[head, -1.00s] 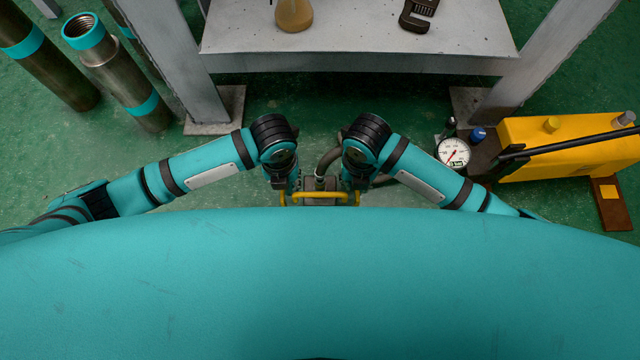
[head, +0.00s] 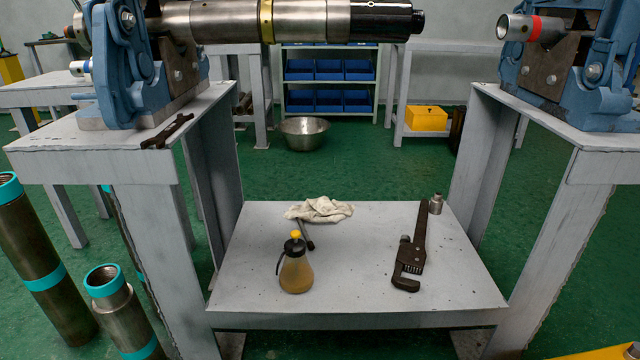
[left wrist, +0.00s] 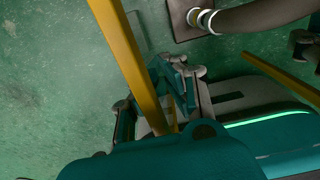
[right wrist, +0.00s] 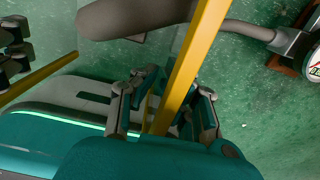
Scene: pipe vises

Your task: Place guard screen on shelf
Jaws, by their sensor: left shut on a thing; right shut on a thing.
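The guard screen shows only as yellow frame bars in the left wrist view (left wrist: 128,55) and the right wrist view (right wrist: 196,62). My left gripper (left wrist: 172,95) is shut on one yellow bar. My right gripper (right wrist: 165,98) is shut on another yellow bar. Neither gripper nor the screen is in the head view. The grey low shelf (head: 350,275) spans between the legs of the two benches.
Blue vises stand on the left bench (head: 125,85) and right bench (head: 590,85), with a long pipe (head: 310,22) in the left one. Upright pipes (head: 110,300) stand at lower left. A hose (left wrist: 260,14) runs near the grippers. The shelf's front middle is bare.

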